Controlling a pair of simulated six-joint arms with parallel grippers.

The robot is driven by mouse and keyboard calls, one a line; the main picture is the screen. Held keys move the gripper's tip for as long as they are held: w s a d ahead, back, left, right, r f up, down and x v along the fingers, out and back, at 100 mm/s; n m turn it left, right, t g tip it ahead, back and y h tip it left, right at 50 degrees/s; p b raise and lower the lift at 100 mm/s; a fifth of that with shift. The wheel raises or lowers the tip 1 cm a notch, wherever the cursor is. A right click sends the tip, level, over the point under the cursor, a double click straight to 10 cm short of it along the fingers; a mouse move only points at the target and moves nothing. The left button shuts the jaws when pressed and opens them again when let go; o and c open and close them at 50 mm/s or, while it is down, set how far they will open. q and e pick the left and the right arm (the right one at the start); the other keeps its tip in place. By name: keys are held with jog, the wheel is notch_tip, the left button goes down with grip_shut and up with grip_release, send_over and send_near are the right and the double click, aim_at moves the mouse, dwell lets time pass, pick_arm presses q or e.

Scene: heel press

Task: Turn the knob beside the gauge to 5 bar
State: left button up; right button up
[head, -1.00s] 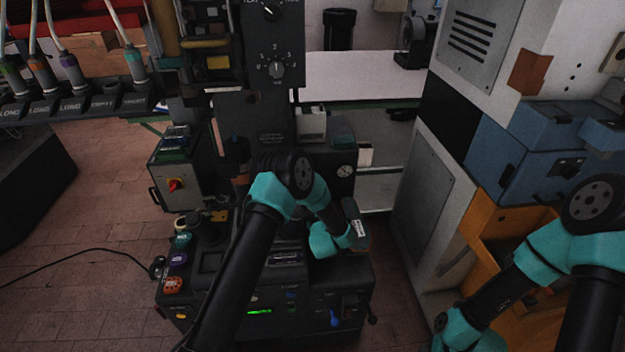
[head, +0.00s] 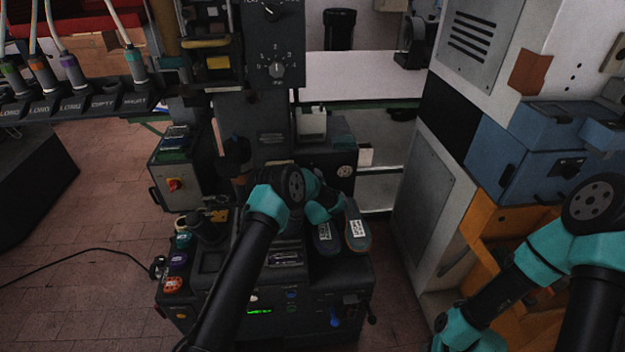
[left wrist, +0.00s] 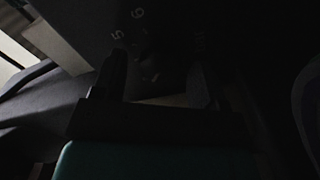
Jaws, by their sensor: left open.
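My right gripper is out of view.
Another numbered knob (head: 277,69) is on the upper panel. Colored buttons (head: 174,284) line the press's left side. A blue box (head: 540,150) and an orange cabinet (head: 482,222) stand at right.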

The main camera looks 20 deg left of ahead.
pick_arm(q)
jog(key=shift+w+a, duration=0.1)
jog(key=shift+w, duration=0.15)
jog(key=shift+c, duration=0.2)
jog(key=c, duration=0.9)
jog(key=shift+m, duration=2.1)
jog(key=o, duration=0.9)
jog(key=shift+o, duration=0.2)
